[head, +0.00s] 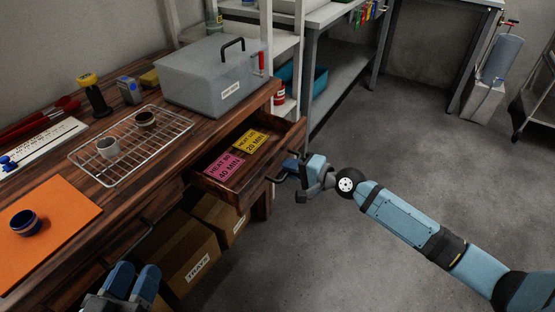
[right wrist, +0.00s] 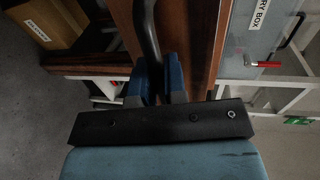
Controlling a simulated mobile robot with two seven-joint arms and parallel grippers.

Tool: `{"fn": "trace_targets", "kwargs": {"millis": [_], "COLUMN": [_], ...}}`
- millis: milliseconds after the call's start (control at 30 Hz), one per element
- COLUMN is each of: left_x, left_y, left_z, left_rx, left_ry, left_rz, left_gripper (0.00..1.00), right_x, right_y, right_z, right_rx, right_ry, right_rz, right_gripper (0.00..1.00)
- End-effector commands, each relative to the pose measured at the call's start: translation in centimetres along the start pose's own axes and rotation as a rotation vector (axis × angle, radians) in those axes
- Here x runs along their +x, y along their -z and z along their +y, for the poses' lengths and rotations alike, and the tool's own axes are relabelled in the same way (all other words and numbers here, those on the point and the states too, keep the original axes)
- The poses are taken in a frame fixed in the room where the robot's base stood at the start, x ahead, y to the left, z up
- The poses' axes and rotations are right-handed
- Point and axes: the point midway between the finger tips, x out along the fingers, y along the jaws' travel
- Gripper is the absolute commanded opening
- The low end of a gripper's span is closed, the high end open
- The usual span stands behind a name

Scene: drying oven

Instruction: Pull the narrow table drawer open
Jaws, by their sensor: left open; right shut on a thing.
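The narrow table drawer (head: 262,180) stands pulled out from the wooden table, with a pink card (head: 224,167) and a yellow card (head: 251,141) lying in it. The drawer's dark handle (head: 277,178) is at its front; the handle also shows in the right wrist view (right wrist: 147,30). My right gripper (head: 292,167) is at the handle, and its blue fingers (right wrist: 160,82) are shut on it. My left gripper (head: 134,280) is open and empty at the bottom left, in front of the table's near edge.
On the table (head: 60,165) are a wire rack (head: 160,150) with two cups, an orange mat (head: 45,225) with a dark blue cup, and a grey lidded box (head: 212,80). Cardboard boxes (head: 185,255) stand under the table. The floor (head: 400,140) to the right is clear.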

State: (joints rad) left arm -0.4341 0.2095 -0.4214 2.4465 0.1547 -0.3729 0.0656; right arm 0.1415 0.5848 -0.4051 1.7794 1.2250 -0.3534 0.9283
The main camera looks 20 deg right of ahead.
Motion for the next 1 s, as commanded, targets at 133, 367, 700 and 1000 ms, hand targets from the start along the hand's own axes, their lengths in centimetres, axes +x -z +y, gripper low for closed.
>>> {"fn": "trace_targets", "kwargs": {"millis": [133,367,700,1000], "left_x": [0.0,0.0,0.0,0.0], "left_y": [-0.6,-1.8,-2.5,-2.5], "left_z": [-0.1,-0.3,-0.3,-0.4], "left_rx": [0.001,-0.001,-0.002,0.003], "left_ry": [-0.001,-0.006,-0.008,-0.01], "left_rz": [-0.014,-0.05,-0.083,-0.084], "left_gripper": [0.43,0.43,0.43,0.43], "right_x": [-3.3,-6.8,-8.6,-8.6], "right_y": [0.0,-0.1,0.0,0.0], "right_z": [0.9,1.5,1.7,1.7], "right_rx": [0.0,-0.001,0.001,0.001], "right_ry": [-0.002,-0.001,0.001,0.002], "right_rz": [-0.001,-0.001,-0.001,-0.001], "right_gripper": [0.0,0.0,0.0,0.0]}}
